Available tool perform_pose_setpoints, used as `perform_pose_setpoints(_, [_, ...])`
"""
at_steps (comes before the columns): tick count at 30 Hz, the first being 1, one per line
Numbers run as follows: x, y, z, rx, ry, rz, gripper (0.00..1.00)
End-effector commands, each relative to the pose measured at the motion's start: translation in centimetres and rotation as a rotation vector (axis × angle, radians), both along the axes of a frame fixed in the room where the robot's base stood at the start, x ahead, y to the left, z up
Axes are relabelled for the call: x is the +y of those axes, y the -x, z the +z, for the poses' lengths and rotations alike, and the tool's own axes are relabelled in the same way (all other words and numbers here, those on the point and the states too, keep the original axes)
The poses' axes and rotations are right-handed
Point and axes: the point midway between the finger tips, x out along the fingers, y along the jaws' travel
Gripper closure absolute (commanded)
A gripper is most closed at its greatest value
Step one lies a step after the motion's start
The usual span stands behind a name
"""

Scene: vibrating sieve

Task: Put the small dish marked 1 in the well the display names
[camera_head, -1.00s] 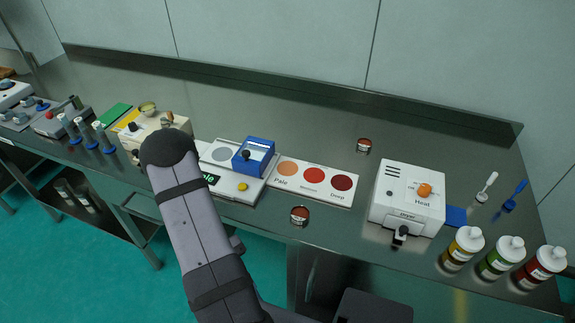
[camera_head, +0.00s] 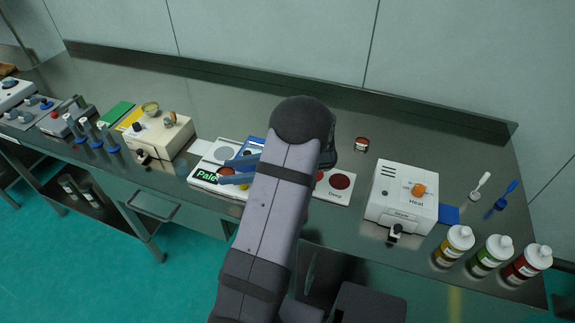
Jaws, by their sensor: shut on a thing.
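My gripper (camera_head: 228,171) has blue fingers that reach left from behind my arm, over the display unit. It is shut on a small reddish-brown dish (camera_head: 226,171), mostly covered by the fingers; no mark on it is legible. The display (camera_head: 207,176) reads "Pale" in green. The white card with coloured wells (camera_head: 345,196) lies right of my arm. Its dark red "Deep" well (camera_head: 340,181) shows, the middle red well (camera_head: 319,175) shows only in part, and the Pale well is hidden behind my arm. Another small dish (camera_head: 361,145) stands at the back; its mark is unreadable.
The white dryer box (camera_head: 403,198) with an orange knob stands right of the card, with several capped bottles (camera_head: 490,255) beyond. A cream box (camera_head: 158,135) and tube stands are to the left. The bench behind is mostly clear.

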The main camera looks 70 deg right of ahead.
Motion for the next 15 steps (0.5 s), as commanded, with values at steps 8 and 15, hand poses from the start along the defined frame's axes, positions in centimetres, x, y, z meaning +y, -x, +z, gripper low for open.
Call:
perform_pose_setpoints(8, [-8.1, 4.9, 2.9, 0.001, 0.000, -0.321, 0.95])
perform_pose_setpoints(15, [-12.6, 9.5, 2.7, 0.001, 0.001, -0.520, 0.95])
